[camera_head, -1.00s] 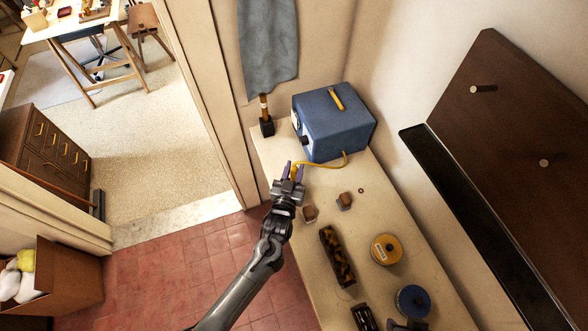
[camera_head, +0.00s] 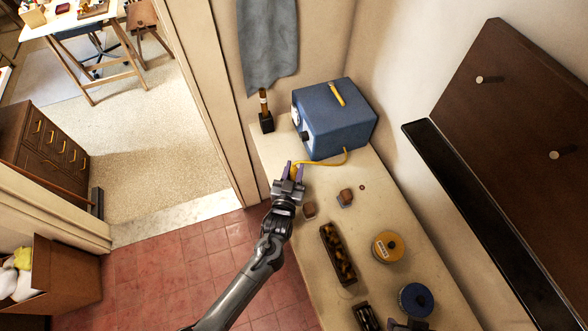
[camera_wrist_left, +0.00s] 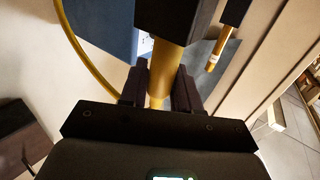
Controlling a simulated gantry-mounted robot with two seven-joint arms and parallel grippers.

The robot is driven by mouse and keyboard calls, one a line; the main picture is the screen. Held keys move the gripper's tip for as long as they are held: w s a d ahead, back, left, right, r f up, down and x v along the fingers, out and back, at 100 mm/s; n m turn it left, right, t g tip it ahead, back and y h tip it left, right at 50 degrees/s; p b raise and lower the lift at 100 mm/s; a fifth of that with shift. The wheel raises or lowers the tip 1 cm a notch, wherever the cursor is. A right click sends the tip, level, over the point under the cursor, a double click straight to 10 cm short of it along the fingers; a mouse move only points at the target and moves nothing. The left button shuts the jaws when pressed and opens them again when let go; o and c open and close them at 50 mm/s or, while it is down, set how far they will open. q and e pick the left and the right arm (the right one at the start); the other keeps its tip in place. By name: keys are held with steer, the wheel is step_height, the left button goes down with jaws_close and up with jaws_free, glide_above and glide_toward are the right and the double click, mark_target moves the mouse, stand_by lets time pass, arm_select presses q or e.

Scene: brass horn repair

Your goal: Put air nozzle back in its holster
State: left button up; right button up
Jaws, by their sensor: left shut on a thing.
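The air nozzle (camera_head: 293,172) is yellow, with a yellow hose (camera_head: 325,164) running to a blue box unit on the bench. My left gripper (camera_head: 295,170) is shut on it, near the bench's left edge in front of the box. In the left wrist view the yellow nozzle body (camera_wrist_left: 164,68) sits between the two fingers (camera_wrist_left: 160,88). A dark block (camera_wrist_left: 178,15) lies beyond it; I cannot tell whether they touch. I cannot make out for sure which thing is the holster. A dark part, likely my right gripper (camera_head: 408,325), shows at the bottom edge, mostly cut off.
The blue box (camera_head: 338,122) stands at the bench's far end. A black block (camera_head: 266,123) holding a yellow-handled tool (camera_head: 263,100) is left of it, below a grey cloth (camera_head: 267,45). Small blocks, a brown tray (camera_head: 325,239) and yellow and blue round tins occupy the nearer bench.

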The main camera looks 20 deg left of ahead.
arm_select(q)
steer(key=shift+f+b, duration=0.35)
steer(key=shift+f, duration=0.25)
steer(key=o, duration=1.1)
steer(key=shift+s, duration=0.15)
steer(key=shift+s+d+r+p, duration=0.1)
steer(key=shift+s+p, duration=0.15)
steer(key=shift+p, duration=0.15)
steer(key=s+p, duration=0.1)
steer(key=s, duration=0.2)
steer(key=s+d+p, duration=0.1)
steer(key=s+p, duration=0.1)
steer(key=s, duration=0.1)
steer(key=s+p, duration=0.2)
steer(key=s, duration=0.2)
steer(key=shift+d, duration=0.2)
